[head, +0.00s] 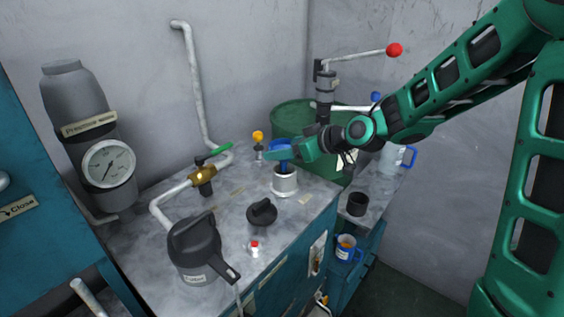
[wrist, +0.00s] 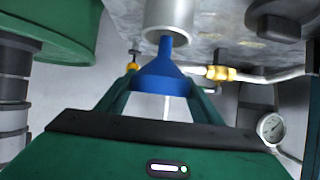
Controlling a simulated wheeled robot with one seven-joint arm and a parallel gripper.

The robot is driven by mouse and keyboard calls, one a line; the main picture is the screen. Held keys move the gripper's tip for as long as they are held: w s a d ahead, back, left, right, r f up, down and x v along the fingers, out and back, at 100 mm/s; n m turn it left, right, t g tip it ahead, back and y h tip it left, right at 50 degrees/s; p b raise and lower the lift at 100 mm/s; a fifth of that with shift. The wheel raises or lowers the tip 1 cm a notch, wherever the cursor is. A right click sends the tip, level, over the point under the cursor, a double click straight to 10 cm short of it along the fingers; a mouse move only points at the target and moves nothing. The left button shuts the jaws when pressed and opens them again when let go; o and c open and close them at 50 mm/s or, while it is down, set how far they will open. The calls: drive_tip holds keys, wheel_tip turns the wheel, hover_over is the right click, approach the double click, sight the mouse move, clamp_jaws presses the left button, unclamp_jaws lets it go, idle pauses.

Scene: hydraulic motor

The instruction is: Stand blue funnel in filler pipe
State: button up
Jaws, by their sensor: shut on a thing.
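The blue funnel (head: 281,149) is upright in the head view, its spout pointing down at the filler pipe. My gripper (head: 290,154) is shut on the funnel from the right side. In the wrist view the funnel (wrist: 163,80) sits between the two fingers of my gripper (wrist: 163,88), its narrow spout end at the pipe's rim. The filler pipe (head: 284,183) is a short, pale grey cylinder standing on the bench, directly below the funnel; it also shows in the wrist view (wrist: 171,14). Whether the spout tip is inside the pipe or just above it I cannot tell.
A black cap (head: 262,212) lies on the bench (head: 225,235) in front of the pipe. A dark jug (head: 196,250) stands nearer. A green drum (head: 298,112) is close behind the gripper. A brass valve (head: 203,175) with piping is to the left.

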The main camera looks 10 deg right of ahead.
sight(284, 162)
drive_tip(key=shift+f, duration=2)
drive_tip(key=shift+f, duration=0.2)
drive_tip(key=o, duration=1)
